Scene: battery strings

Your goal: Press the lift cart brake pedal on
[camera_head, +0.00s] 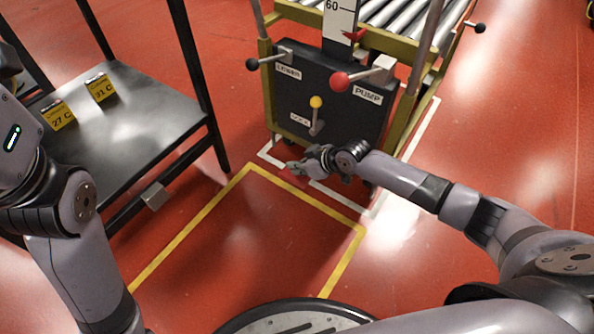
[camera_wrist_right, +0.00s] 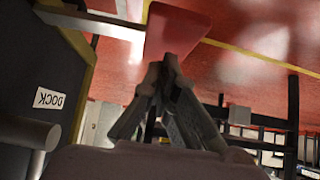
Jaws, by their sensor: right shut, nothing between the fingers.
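The lift cart (camera_head: 340,100) stands at the top centre with a black front panel. Its brake pedal, a red plate, shows low at the cart's front in the head view (camera_head: 292,178) and fills the top centre of the wrist view (camera_wrist_right: 180,28). My right gripper (camera_head: 295,166) is shut and empty, just above the pedal. In the wrist view the closed fingertips (camera_wrist_right: 168,62) overlap the pedal's edge; I cannot tell whether they touch it. My left arm is at the left edge, but its gripper is out of view.
The panel has a black-knobbed lever (camera_head: 252,64), a red PUMP knob (camera_head: 340,82) and a yellow knob (camera_head: 316,102). A dark metal shelf (camera_head: 140,115) with yellow number tags stands at the left. Yellow and white floor lines surround open red floor.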

